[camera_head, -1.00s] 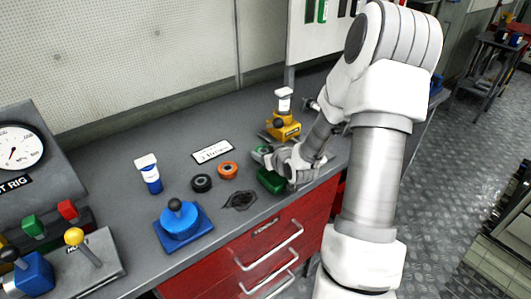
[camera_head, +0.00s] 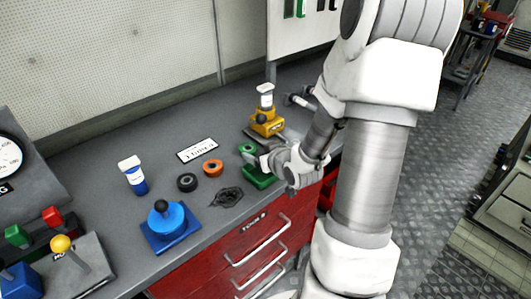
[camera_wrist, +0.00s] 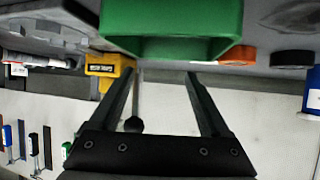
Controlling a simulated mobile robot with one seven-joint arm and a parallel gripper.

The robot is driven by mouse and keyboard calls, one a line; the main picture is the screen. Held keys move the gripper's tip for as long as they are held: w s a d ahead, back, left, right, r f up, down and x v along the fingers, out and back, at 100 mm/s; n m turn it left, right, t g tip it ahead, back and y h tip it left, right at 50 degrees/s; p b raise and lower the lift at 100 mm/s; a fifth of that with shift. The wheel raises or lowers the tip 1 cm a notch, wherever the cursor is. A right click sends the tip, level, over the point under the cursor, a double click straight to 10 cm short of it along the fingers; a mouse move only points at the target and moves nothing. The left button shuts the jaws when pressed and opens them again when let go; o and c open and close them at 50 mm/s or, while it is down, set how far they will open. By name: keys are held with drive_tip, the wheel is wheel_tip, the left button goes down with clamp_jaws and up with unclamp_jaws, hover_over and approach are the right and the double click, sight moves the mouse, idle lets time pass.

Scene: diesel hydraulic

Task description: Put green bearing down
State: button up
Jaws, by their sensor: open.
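A green ring (camera_head: 249,148), which looks like the green bearing, lies on the grey bench beside my gripper. Its far side shows and its near part is partly hidden by the gripper. My gripper (camera_head: 264,160) is low over the bench, close to the ring and the green box. In the wrist view its two fingers (camera_wrist: 160,75) are spread, with nothing held between them. The green box (camera_head: 258,181) sits at the bench's front edge, and it fills the top of the wrist view (camera_wrist: 175,22). I cannot tell whether a finger touches the ring.
An orange ring (camera_head: 212,168) and a black ring (camera_head: 187,182) lie to the left. A yellow unit (camera_head: 267,124) with a white-capped bottle stands behind the gripper. A blue unit (camera_head: 169,223), a blue bottle (camera_head: 134,178) and a label plate (camera_head: 198,150) are further left.

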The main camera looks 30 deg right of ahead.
drive_tip(key=shift+v, duration=1.05)
drive_tip(key=p, duration=0.2)
drive_tip(key=shift+r+p, duration=0.25)
drive_tip(key=shift+p, duration=0.1)
drive_tip(key=shift+s+r+p, duration=0.15)
drive_tip(key=shift+p, duration=0.85)
drive_tip(key=p, duration=0.2)
drive_tip(key=s+p, duration=0.1)
drive_tip(key=p, duration=0.1)
drive_tip(key=shift+r, duration=0.25)
drive_tip(key=shift+s+p, duration=0.35)
drive_tip(key=shift+p, duration=0.75)
